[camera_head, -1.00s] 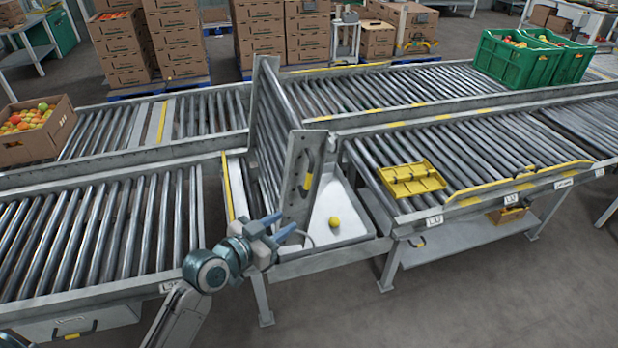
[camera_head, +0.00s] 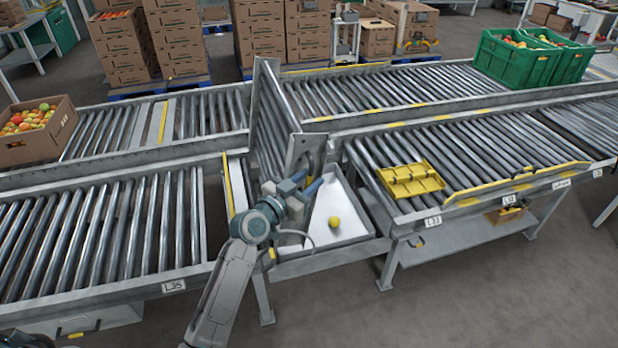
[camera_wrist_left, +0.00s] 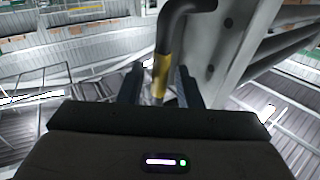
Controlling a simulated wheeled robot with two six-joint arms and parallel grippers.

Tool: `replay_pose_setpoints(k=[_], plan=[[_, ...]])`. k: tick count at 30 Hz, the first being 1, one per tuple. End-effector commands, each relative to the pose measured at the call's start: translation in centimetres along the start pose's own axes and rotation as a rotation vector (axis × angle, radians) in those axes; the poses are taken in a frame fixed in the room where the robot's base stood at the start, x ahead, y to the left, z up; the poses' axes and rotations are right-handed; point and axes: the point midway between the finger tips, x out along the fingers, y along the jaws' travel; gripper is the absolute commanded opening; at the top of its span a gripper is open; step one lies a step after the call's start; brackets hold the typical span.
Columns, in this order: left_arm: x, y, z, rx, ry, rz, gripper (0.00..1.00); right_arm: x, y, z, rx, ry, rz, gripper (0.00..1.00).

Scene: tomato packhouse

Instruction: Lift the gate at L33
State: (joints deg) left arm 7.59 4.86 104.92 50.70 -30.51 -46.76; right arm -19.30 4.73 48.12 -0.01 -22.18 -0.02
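The gate (camera_head: 276,115) is a hinged roller section between the two near conveyors. It stands steeply raised, with its grey end plate facing me. My left gripper (camera_head: 312,186) is at the lower part of that end plate and hides the handle there in the head view. In the left wrist view, the handle (camera_wrist_left: 161,76), dark with a yellow band, shows between the fingers of my left gripper (camera_wrist_left: 160,88). The fingers are open, with gaps visible on both sides of the handle. A label that seems to read L33 (camera_head: 433,221) is on the right conveyor's edge. My right gripper is out of view.
Under the gate is a pale tray (camera_head: 345,205) with a yellow ball-like fruit (camera_head: 334,222). A yellow plate (camera_head: 411,181) lies on the right rollers. Label L35 (camera_head: 173,286) marks the left conveyor. A fruit carton (camera_head: 38,142) and green crates (camera_head: 515,62) stand further back.

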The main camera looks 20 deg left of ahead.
Motion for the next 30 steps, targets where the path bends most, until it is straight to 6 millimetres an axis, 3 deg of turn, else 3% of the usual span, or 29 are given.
replay_pose_setpoints(k=[11,15,16,23,30], plan=[[0.6,0.0,0.0,0.000,0.000,0.000,0.30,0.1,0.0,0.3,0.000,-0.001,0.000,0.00],[0.5,0.0,0.0,0.000,0.000,0.000,0.02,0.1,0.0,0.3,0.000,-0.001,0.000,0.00],[0.5,0.0,0.0,0.000,0.000,0.000,0.00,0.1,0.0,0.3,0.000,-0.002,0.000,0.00],[0.8,0.2,0.1,0.003,-0.005,0.001,0.00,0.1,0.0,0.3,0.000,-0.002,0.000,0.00],[3.7,2.2,1.0,0.055,-0.087,0.010,0.00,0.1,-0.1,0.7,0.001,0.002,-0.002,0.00]])
